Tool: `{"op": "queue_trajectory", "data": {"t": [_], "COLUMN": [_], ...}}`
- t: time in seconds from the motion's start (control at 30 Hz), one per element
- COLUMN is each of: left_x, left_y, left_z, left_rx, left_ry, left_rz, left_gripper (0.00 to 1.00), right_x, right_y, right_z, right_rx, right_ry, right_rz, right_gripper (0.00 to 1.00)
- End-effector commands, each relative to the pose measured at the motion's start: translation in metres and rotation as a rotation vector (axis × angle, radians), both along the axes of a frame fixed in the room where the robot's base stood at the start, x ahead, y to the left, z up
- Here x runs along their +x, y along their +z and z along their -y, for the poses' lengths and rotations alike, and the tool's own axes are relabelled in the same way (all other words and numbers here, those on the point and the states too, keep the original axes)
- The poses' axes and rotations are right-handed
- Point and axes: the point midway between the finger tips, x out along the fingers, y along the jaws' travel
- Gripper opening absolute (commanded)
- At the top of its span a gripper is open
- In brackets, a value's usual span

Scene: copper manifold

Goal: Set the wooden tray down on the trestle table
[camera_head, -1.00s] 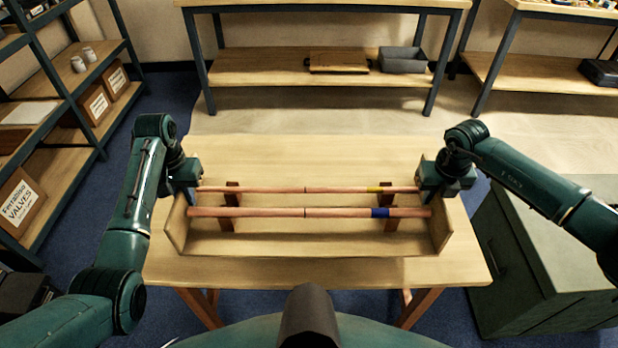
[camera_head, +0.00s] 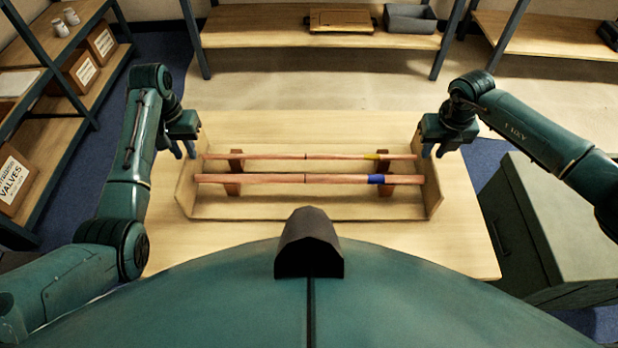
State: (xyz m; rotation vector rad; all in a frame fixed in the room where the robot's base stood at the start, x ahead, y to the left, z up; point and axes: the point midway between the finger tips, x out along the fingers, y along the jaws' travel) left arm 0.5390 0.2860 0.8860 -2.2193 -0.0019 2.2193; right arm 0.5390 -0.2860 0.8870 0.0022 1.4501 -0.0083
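The wooden tray (camera_head: 300,210), a long shallow open box with upright end walls, rests on the trestle table (camera_head: 320,248). Two copper pipes lie across wooden supports in it: the rear one (camera_head: 260,156) has a yellow band, the front one (camera_head: 260,179) a blue band. My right gripper (camera_head: 434,152) is at the right end wall, fingers also apart. Both look clear of the walls and hold nothing visible. The tray's underside is hidden.
A green cabinet (camera_head: 545,225) stands right of the table. Shelving with boxes (camera_head: 75,75) is at the left. A back bench (camera_head: 260,28) carries a wooden board (camera_head: 340,20) and a grey bin (camera_head: 410,18). Bare tabletop shows behind and in front of the tray.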

Motion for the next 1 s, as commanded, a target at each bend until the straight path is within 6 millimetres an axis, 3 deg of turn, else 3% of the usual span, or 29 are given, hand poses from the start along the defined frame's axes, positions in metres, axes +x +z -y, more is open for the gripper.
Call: {"op": "queue_trajectory", "data": {"t": [0.13,0.47,0.77,1.0], "left_x": [0.0,0.001,0.002,0.006], "left_y": [0.0,0.008,0.067,0.087], "left_z": [0.001,0.001,0.0,-0.001], "left_rx": [-0.002,-0.002,0.003,0.007], "left_ry": [-0.001,-0.002,-0.002,-0.007], "left_rz": [0.0,0.001,0.009,0.023], "left_gripper": [0.33,0.33,0.33,0.33], "right_x": [0.0,0.0,0.0,0.0], "right_y": [0.0,0.0,0.0,0.0], "right_z": [-0.001,-0.002,-0.002,-0.002], "right_rx": [0.002,0.003,0.004,0.004], "right_ry": [0.001,0.002,0.003,0.003], "right_rz": [0.001,0.001,0.001,0.001], "right_gripper": [0.33,0.33,0.33,0.33]}}
